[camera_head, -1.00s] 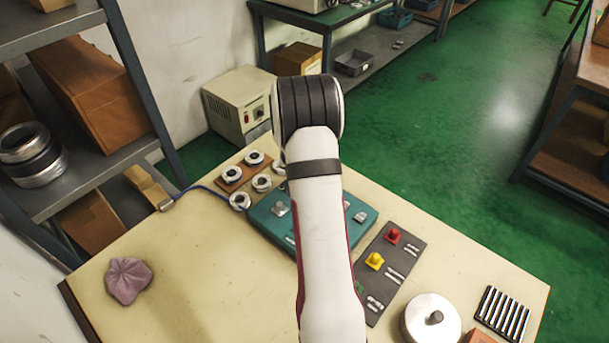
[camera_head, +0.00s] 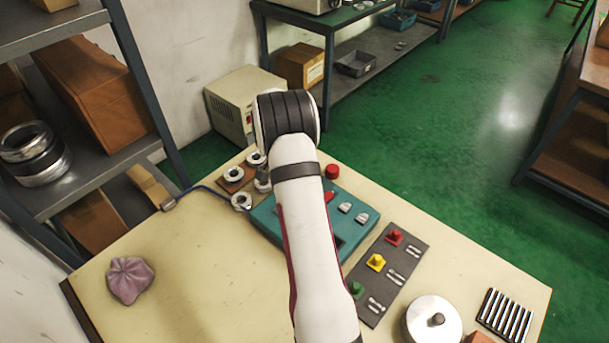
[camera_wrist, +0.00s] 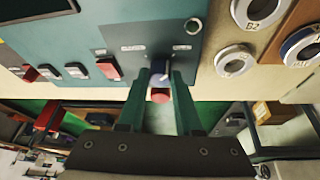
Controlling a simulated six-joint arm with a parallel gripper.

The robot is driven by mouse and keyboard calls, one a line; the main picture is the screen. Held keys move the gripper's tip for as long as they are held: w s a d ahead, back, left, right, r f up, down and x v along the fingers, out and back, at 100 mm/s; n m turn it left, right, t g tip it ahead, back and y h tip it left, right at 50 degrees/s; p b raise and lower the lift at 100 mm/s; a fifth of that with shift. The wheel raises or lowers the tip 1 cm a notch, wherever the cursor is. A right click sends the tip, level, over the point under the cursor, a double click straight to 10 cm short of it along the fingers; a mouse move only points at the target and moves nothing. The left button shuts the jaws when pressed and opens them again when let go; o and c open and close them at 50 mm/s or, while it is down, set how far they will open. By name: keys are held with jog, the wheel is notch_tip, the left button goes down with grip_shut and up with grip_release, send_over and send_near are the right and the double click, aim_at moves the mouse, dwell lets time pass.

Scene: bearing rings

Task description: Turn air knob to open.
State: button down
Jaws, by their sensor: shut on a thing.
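The teal control panel (camera_head: 266,222) lies on the table, partly covered by my arm in the head view. It also shows at the top of the wrist view (camera_wrist: 140,25). In the wrist view my gripper (camera_wrist: 160,76) has its two dark green fingers on either side of a small bluish-grey knob (camera_wrist: 160,70) on the panel, shut on it. Small labels sit just above the knob, too small to read. A red round part (camera_wrist: 160,96) shows between the fingers below it. In the head view my fingertips and the knob are hidden behind my arm.
Red and grey switches (camera_head: 345,207) stand along the panel's right side, and a red button (camera_head: 332,171) is at its back. The front-left table is mostly clear.

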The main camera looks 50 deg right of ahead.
dwell(0.5)
jog(key=c, duration=0.6)
grip_release()
jog(key=v, duration=1.5)
jog(key=shift+w+a+r, duration=0.15)
jog(key=shift+r, duration=0.25)
